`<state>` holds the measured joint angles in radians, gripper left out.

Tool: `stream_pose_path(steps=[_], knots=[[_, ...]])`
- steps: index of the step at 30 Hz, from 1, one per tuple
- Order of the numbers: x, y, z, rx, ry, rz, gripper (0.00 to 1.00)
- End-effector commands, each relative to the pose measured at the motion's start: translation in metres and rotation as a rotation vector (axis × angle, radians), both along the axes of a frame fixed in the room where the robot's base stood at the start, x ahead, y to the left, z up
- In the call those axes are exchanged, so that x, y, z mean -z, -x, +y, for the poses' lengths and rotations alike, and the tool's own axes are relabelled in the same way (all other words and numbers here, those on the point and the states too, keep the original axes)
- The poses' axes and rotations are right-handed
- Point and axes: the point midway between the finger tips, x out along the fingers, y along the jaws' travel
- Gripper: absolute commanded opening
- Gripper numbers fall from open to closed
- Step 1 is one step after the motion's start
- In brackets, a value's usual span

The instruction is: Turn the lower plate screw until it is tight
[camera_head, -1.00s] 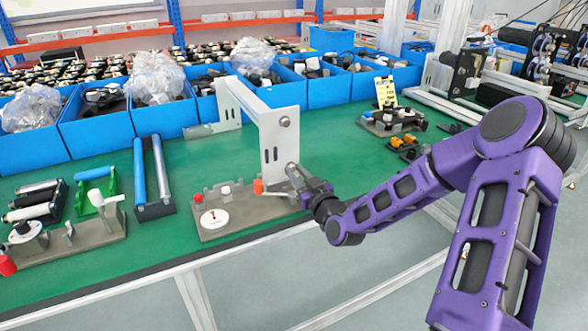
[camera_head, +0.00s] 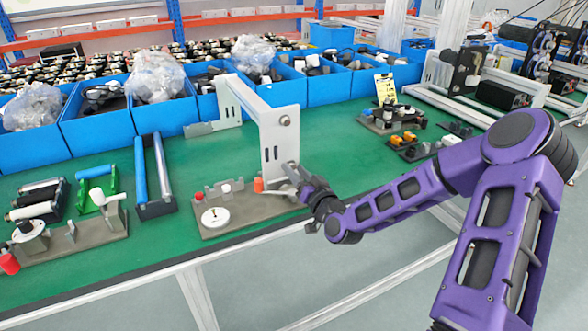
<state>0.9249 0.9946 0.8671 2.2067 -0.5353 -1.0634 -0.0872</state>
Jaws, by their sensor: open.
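A white upright plate (camera_head: 282,140) of a bracket frame stands on the green bench, with two dark slots low on its face. A round screw head (camera_head: 285,120) shows near its top right. The lower plate screw cannot be made out; the gripper covers the plate's lower right corner. My gripper (camera_head: 288,180) is at that corner, its fingers pointing left towards the plate. It is open, and nothing can be seen between its fingers. Whether it touches the plate cannot be told.
A grey fixture base (camera_head: 235,222) with a white dial (camera_head: 215,217) and an orange-red knob (camera_head: 258,185) lies just left of the gripper. Blue bins (camera_head: 98,138) line the back. Green bench (camera_head: 340,150) is clear right of the plate.

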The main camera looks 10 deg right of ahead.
Motion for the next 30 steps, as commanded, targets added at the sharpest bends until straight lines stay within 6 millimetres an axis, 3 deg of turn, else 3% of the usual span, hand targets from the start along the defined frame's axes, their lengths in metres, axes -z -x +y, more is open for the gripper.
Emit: stream_pose_path(steps=[5, 15, 18, 30], knots=[[0.0033, -0.0001, 0.001, -0.002, 0.109, -0.031, 0.47], [-0.0009, -0.0002, 0.0016, -0.001, 0.693, -0.188, 0.47], [0.0, -0.0002, 0.0005, 0.0, 0.793, -0.213, 0.47], [0.0001, -0.0001, 0.0001, 0.002, 0.826, -0.222, 0.47]])
